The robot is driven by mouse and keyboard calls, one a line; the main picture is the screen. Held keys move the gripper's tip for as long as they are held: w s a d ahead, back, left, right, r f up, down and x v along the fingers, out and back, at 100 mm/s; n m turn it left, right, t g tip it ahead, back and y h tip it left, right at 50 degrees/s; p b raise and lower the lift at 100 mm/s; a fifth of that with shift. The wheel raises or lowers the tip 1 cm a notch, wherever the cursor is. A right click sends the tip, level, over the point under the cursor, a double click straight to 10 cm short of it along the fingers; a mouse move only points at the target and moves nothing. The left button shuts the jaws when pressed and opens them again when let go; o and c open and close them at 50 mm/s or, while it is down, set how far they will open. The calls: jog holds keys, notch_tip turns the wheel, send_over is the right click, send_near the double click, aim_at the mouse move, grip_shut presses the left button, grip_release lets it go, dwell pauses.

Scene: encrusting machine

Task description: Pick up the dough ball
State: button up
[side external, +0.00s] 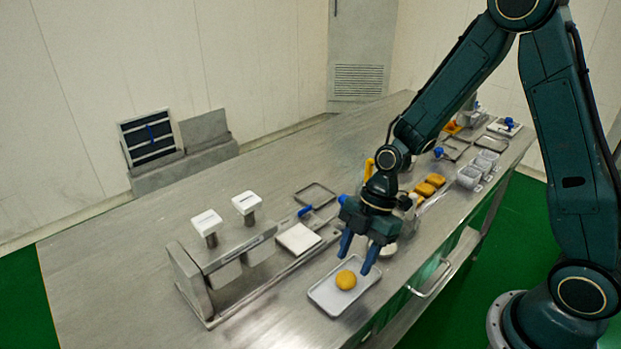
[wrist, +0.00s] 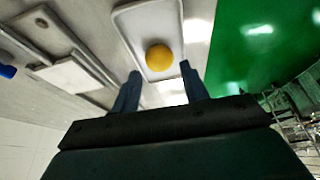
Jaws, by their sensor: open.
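The dough ball (side external: 346,280) is orange-yellow and round. It sits on a pale shallow tray (side external: 322,298) near the front edge of the steel table. My gripper (side external: 358,258) is open and empty, with its two blue fingers pointing down just above and beside the ball. In the wrist view the ball (wrist: 159,57) lies on the tray (wrist: 133,27), beyond and between the fingertips of my gripper (wrist: 160,72). The fingers appear apart from the ball.
A metal fixture with two white-capped posts (side external: 222,230) stands left of the tray. A white square plate (side external: 298,239) lies behind it. Several orange pieces (side external: 428,187) and clear containers (side external: 477,170) stand farther right. The table's left part (side external: 120,270) is bare.

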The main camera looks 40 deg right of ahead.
aim_at(343, 287)
jog(key=shift+x, duration=2.3)
jog(key=shift+c, duration=0.3)
jog(key=c, duration=0.6)
